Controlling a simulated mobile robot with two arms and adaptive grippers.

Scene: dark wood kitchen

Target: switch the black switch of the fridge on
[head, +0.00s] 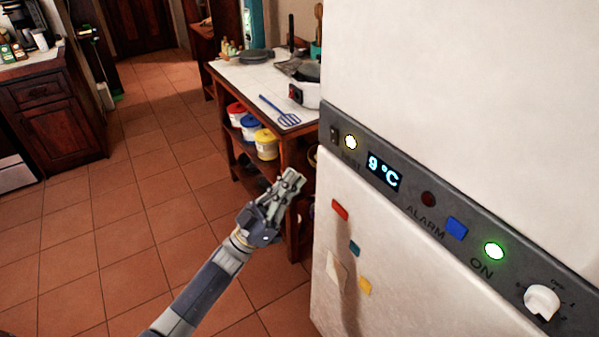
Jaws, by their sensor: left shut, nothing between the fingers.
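The white fridge (450,70) fills the right side of the head view. A dark grey control panel (408,186) runs across its front. The display (384,172) reads 9°C. A blue button (456,228) and a lit green lamp (494,250) marked ON are further right, with a white knob (541,302) at the far end. My left gripper (293,180) is shut and empty, below and left of the black switch, apart from it. My right gripper is not in view.
A wooden table (275,80) with a blue slotted spatula (281,111) and pans stands behind my left gripper, close to the fridge's left side. Lidded tubs (266,144) sit on its shelf. A dark cabinet (62,125) is at far left. The tiled floor (130,190) between is clear.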

